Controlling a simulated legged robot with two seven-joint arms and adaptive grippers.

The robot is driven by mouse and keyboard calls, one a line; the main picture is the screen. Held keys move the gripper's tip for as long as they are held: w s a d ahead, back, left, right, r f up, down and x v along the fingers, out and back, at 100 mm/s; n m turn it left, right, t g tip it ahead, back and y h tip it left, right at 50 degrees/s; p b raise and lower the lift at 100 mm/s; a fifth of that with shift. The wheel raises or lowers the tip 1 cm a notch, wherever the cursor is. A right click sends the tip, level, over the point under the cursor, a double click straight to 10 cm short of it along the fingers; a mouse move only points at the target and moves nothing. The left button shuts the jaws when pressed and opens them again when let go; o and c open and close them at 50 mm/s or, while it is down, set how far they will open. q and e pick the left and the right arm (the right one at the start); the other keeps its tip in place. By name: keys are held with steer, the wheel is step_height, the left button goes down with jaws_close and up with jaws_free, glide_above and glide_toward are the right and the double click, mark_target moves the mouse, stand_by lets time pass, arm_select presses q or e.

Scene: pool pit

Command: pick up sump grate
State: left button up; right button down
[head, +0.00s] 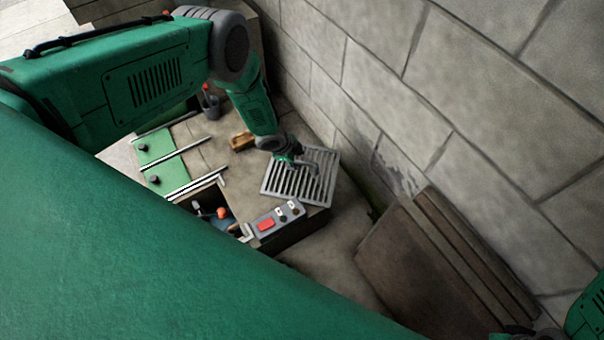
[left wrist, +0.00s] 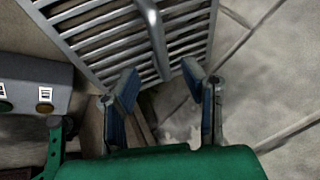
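The sump grate (head: 318,187) is a grey slatted metal panel lying on the far right part of the stone-coloured worktop. A raised bar handle (left wrist: 155,38) crosses it. In the left wrist view the grate's slats (left wrist: 100,38) fill the top. My left gripper (head: 300,163) is over the grate at its handle. In the left wrist view its two blue-padded fingers (left wrist: 160,68) stand apart, with the handle's near end between their tips in the picture. I see no grip on the handle. Of my right arm only a cut-off part shows at the lower right; its gripper's state is unclear.
A grey control box (head: 276,219) with a red patch stands beside the grate. Near it are an open bin (head: 205,200), green panels (head: 167,176), a wooden block (head: 242,141) and a dark cup (head: 211,103). Brown boards (head: 425,265) lean by the block wall (head: 455,80).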

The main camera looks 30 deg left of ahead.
mark_target(301, 161)
arm_select(q)
steer(key=shift+w+d+f, duration=0.15)
steer(key=shift+w+f, duration=0.05)
steer(key=shift+f, duration=0.2)
steer(key=b+x, duration=0.2)
steer(key=a+b+x, duration=0.1)
steer(key=b+x, duration=0.1)
steer(key=b, duration=0.1)
steer(key=shift+w+d+f, duration=0.15)
steer(key=shift+w+f, duration=0.05)
steer(key=shift+f, duration=0.25)
steer(key=shift+d+r, duration=0.1)
jaws_close()
